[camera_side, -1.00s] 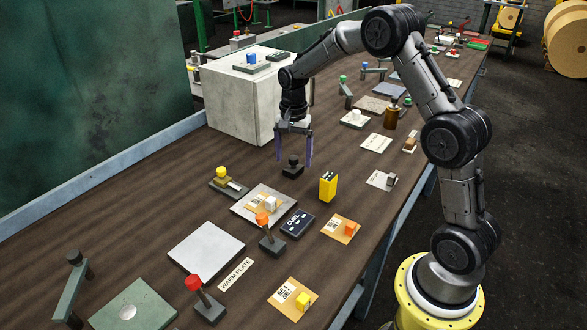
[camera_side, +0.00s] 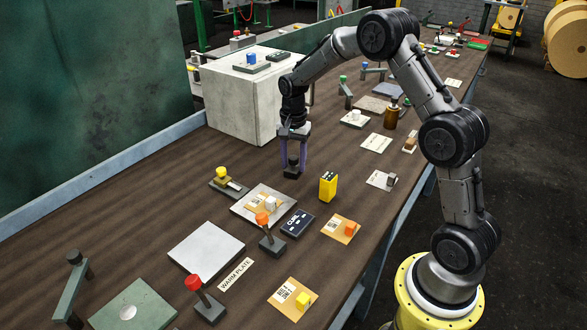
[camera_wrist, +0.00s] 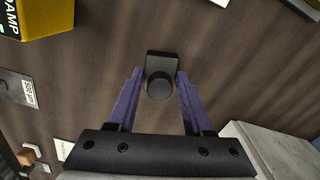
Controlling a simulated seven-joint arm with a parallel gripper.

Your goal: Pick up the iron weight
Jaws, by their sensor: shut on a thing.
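The iron weight is a small black block with a round knob on top (camera_side: 291,172). It stands on the brown table in the side view, in front of the pale concrete block. In the wrist view the weight (camera_wrist: 160,66) is between the fingertips. My gripper (camera_side: 292,163) points straight down over it, with its two purple fingers on either side of the knob. In the wrist view my gripper (camera_wrist: 157,78) is shut on the weight. The weight looks to be on or very near the table; I cannot tell if there is a gap.
A yellow box (camera_side: 328,186) stands close by to the right. The concrete block (camera_side: 243,100) is behind to the left. A grey plate with an orange card (camera_side: 250,213) and a dark label plate (camera_side: 298,223) lie in front. An orange-topped lever (camera_side: 270,238) stands nearer.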

